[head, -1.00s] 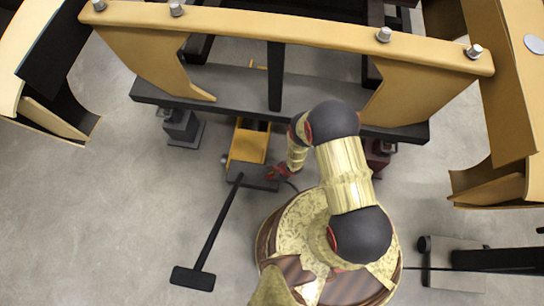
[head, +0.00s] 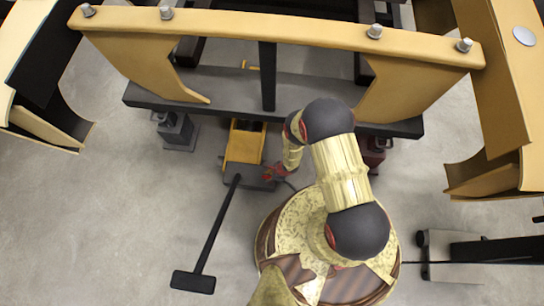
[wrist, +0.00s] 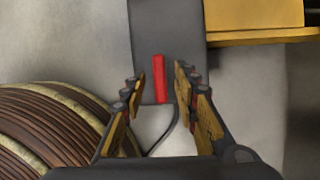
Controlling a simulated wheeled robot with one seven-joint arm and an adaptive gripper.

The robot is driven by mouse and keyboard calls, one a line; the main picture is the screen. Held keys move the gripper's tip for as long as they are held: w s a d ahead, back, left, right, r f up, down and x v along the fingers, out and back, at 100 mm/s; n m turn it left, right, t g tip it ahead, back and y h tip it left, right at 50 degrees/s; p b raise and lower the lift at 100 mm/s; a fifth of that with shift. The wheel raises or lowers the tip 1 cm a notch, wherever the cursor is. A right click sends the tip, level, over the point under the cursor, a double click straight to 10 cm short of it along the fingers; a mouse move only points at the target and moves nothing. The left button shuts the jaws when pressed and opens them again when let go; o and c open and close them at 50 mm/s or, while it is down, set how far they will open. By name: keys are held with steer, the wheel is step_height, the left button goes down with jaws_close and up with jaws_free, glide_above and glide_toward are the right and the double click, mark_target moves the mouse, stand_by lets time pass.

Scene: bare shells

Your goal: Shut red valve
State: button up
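The red valve (wrist: 160,78) is a narrow upright red bar in the wrist view, set against a dark grey block (wrist: 158,40). My gripper (wrist: 157,84) is open, with one finger on each side of the red bar in the picture. Gaps show between the bar and both fingers. I cannot tell how deep the bar sits between them. In the head view my gripper (head: 277,172) is low beside the dark end of a yellow jack (head: 244,146); the valve is hard to tell apart from the red on my gripper there.
The jack's long dark handle (head: 213,230) slants down to the lower left. A large tan frame (head: 270,30) on a dark beam (head: 215,92) stands behind it. A tan panel (head: 490,80) is at right. Grey floor (head: 90,220) is clear at left.

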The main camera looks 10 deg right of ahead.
steer(key=v, duration=1.1)
steer(key=shift+d+r, duration=0.2)
steer(key=shift+r, duration=0.1)
steer(key=shift+w, duration=0.1)
stand_by(0.3)
